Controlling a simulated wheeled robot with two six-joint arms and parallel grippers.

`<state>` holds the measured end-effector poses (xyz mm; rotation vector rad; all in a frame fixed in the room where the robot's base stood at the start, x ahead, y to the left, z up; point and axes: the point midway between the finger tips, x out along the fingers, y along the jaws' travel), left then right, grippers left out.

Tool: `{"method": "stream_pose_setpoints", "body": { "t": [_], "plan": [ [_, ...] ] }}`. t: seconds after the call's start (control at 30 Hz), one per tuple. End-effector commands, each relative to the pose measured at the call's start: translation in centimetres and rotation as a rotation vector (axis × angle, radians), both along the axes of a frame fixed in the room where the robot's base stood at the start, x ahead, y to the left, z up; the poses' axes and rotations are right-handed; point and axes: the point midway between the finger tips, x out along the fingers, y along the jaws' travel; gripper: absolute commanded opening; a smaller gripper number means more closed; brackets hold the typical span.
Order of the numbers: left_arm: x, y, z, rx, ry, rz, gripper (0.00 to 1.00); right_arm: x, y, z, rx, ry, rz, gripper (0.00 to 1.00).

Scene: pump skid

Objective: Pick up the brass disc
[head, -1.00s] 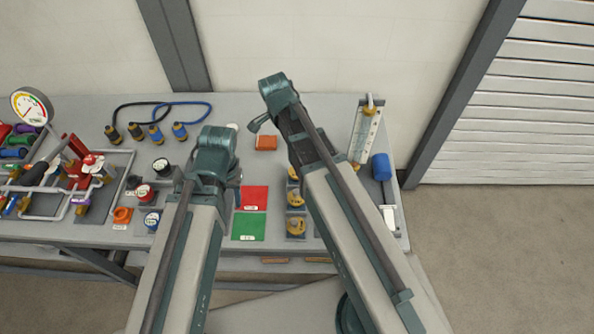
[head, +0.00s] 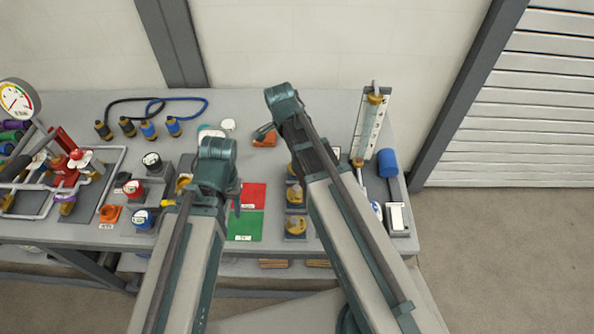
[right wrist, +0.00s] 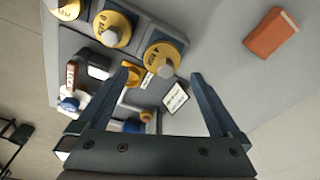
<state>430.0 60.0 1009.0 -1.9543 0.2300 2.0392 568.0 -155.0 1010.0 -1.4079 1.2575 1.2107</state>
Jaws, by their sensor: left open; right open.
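Three brass-coloured round discs with grey knobs sit on grey blocks in a column: a far one (head: 292,171), a middle one (head: 294,195) and a near one (head: 295,226). The right wrist view shows them at upper left, the closest one (right wrist: 163,58) just beyond the fingertips. I cannot tell which is the task's disc. A partly hidden yellow piece (head: 183,184) lies beside my left arm. My right gripper (right wrist: 165,78) is open and empty, above the table near the far disc. My left gripper (head: 222,192) is open, left of the red mat; its fingers are largely hidden.
An orange block (head: 264,140) lies behind the discs. Red (head: 253,193) and green (head: 245,226) mats lie to their left. A tall flow meter (head: 370,125) and a blue cylinder (head: 387,162) stand right. Pipework and a gauge (head: 18,98) fill the left end.

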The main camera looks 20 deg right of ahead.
Motion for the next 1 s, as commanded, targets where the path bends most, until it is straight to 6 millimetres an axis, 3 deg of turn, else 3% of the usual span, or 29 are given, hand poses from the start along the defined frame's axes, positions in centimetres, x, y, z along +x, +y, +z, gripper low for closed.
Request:
{"method": "stream_pose_setpoints", "body": {
  "t": [0.4, 0.7, 0.77, 1.0],
  "plan": [
    [0.0, 0.0, -4.8, 0.000, 0.000, 0.002, 0.50, 0.5, -0.9, -4.8, 0.000, 0.000, 0.000, 1.00],
    [0.0, 0.0, -4.8, 0.000, 0.000, 0.002, 0.50, 0.5, -1.0, -4.8, -0.001, 0.000, 0.000, 1.00],
    [0.0, 0.0, -4.8, 0.000, 0.000, 0.002, 0.50, 0.5, -1.0, -4.8, -0.001, 0.000, 0.000, 0.93],
    [0.0, 0.0, -4.8, 0.000, 0.000, 0.001, 0.50, 0.5, -1.0, -4.8, -0.001, 0.000, 0.000, 0.50]
  ]
}}
